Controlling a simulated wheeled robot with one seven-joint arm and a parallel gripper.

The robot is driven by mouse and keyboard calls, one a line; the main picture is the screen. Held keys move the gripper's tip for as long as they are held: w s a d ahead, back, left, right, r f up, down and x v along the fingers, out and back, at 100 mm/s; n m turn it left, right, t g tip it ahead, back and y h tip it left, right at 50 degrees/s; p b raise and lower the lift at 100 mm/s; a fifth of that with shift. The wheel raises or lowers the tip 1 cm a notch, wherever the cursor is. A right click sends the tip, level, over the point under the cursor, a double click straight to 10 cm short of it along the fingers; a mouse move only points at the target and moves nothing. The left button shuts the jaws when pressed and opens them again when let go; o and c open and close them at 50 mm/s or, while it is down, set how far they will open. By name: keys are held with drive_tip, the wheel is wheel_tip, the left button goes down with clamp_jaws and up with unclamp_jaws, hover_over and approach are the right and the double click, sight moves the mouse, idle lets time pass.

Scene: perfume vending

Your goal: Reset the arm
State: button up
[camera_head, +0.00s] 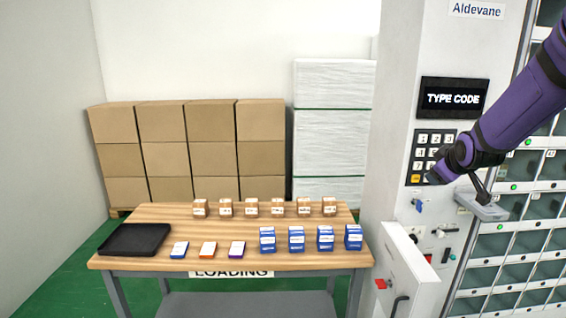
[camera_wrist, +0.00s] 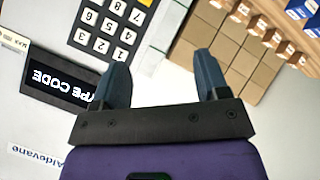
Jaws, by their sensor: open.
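My purple arm reaches in from the right in the head view, with my gripper (camera_head: 436,178) in front of the lower part of the keypad (camera_head: 435,138) on the vending machine (camera_head: 402,120). In the wrist view my gripper (camera_wrist: 163,85) shows two dark fingers spread apart with nothing between them. The keypad (camera_wrist: 107,25) lies beyond the left finger in that view. The display (camera_head: 454,98) above the keypad reads "TYPE CODE"; it also shows in the wrist view (camera_wrist: 50,78). Some lower keys are hidden behind my gripper in the head view.
A wooden table (camera_head: 150,212) holds a black tray (camera_head: 134,239), several small brown boxes (camera_head: 251,207), blue boxes (camera_head: 296,238) and flat cards (camera_head: 208,249). Cardboard boxes (camera_head: 185,135) are stacked behind. A white panel (camera_head: 405,265) sticks out below the keypad. Glass-fronted compartments (camera_head: 495,247) line the right.

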drive_tip(key=s+a+r+m+g+y, duration=0.1)
drive_tip(key=s+a+r+m, duration=0.2)
drive_tip(key=s, duration=0.5)
drive_tip(key=s+a+r+m+g, duration=0.15)
drive_tip(key=s+a+r, duration=0.3)
drive_tip(key=s, duration=0.45)
drive_tip(key=s+a+m+g+y, duration=0.1)
drive_tip(key=s+a+m+g, duration=0.1)
drive_tip(key=s, duration=1.8)
drive_tip(key=shift+a+g, duration=0.55)
drive_tip(key=shift+a, duration=0.5)
drive_tip(key=shift+w, duration=0.1)
